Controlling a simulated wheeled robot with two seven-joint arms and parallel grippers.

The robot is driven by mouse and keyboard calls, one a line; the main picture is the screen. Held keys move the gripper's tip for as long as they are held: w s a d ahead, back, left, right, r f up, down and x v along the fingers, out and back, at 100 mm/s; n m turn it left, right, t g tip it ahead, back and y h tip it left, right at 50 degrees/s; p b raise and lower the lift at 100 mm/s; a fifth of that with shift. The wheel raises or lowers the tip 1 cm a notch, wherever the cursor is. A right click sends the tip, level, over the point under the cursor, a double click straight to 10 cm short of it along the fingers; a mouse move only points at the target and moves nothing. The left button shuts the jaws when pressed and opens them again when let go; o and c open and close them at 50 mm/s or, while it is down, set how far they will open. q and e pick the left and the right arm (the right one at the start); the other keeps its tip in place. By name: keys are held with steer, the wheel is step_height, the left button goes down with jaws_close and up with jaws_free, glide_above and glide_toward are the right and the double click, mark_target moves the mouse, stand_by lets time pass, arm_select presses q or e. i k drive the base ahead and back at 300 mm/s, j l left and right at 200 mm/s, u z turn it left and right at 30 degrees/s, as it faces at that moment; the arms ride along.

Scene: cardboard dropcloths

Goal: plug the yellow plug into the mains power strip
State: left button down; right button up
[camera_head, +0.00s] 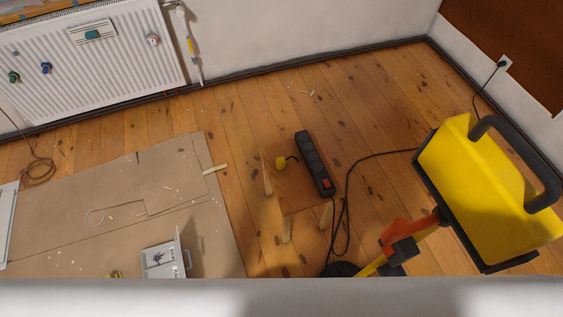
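The strip's black cable (349,178) runs right, towards a wall socket (504,63). Neither of my grippers is in view.
A large yellow work lamp (487,190) on a stand blocks the right side. Cardboard (120,203) covers the left floor, with an open grey case (162,260) on it. A radiator (88,62) is on the back wall. Bare floor lies behind the strip.

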mark_target(318, 171)
steer(key=k+z, duration=0.15)
steer(key=k, duration=0.5)
steer(key=z, duration=3.2)
steer(key=i+u, duration=0.1)
steer(key=i, duration=0.5)
steer(key=i+l, duration=0.15)
steer(key=i, duration=0.45)
steer(key=i+j+u, duration=0.25)
steer(key=i+u, duration=0.25)
steer(key=i+j+u, duration=0.1)
steer(key=i+u, duration=0.2)
steer(key=u, duration=0.2)
steer(key=i+u, duration=0.45)
steer(key=i+l+u, duration=0.25)
steer(key=u, duration=0.25)
steer(key=i+j+u, duration=0.5)
steer(key=i+u, duration=0.7)
steer(key=i+l+u, duration=0.1)
steer(key=i+u, duration=0.3)
steer(key=i+l+u, duration=0.25)
steer(key=i+u, duration=0.2)
steer(key=i+j+u, duration=0.2)
steer(key=i, duration=0.5)
steer(key=i+l+u, duration=0.1)
steer(key=i+u, duration=0.15)
steer(key=i, duration=0.4)
steer(key=i+l+u, duration=0.2)
steer(key=i, duration=0.5)
